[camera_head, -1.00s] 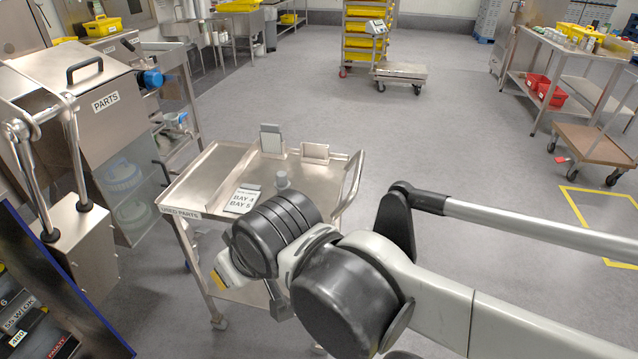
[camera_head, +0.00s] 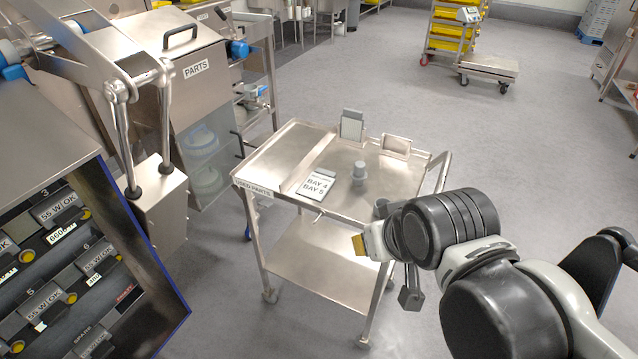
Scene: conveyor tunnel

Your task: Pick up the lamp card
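A white card (camera_head: 316,185) printed "BAY 4 BAY 5" lies on the top tray of the steel cart (camera_head: 262,168). It fits the lamp card, but its small top line is too small to read. My gripper (camera_head: 410,292) points down at the cart's front right corner, to the right of the card and apart from it.
A small grey cylinder (camera_head: 360,174) stands right of the card. An upright plate (camera_head: 352,125) and an open holder (camera_head: 396,146) stand at the tray's back. The PARTS cabinet (camera_head: 190,75) is left; a dark panel (camera_head: 75,260) is front left.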

